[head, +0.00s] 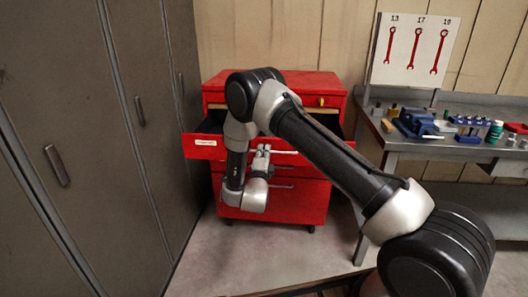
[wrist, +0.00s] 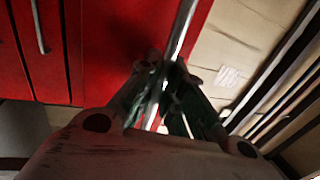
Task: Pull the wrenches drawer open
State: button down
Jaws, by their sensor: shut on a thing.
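The red tool cabinet (head: 318,84) stands against the back wall. One upper drawer (head: 200,151), with a white label too small to read, stands pulled out from the cabinet, and its dark inside shows behind the front. My gripper (head: 263,152) is at the middle of this drawer's front, shut on its handle (head: 284,152). In the wrist view my gripper (wrist: 160,75) is closed around the silver handle bar (wrist: 183,28), beside the red front. My arm hides part of the cabinet and the drawer.
Grey lockers (head: 75,130) line the left, close to the open drawer's left end. A workbench (head: 440,150) with a blue vise (head: 417,122) and several small items stands at the right. A wrench sign (head: 414,50) hangs above it. Bare floor (head: 230,262) lies before the cabinet.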

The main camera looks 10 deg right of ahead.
jog(key=c, duration=1.5)
grip_release()
jog(key=v, duration=1.2)
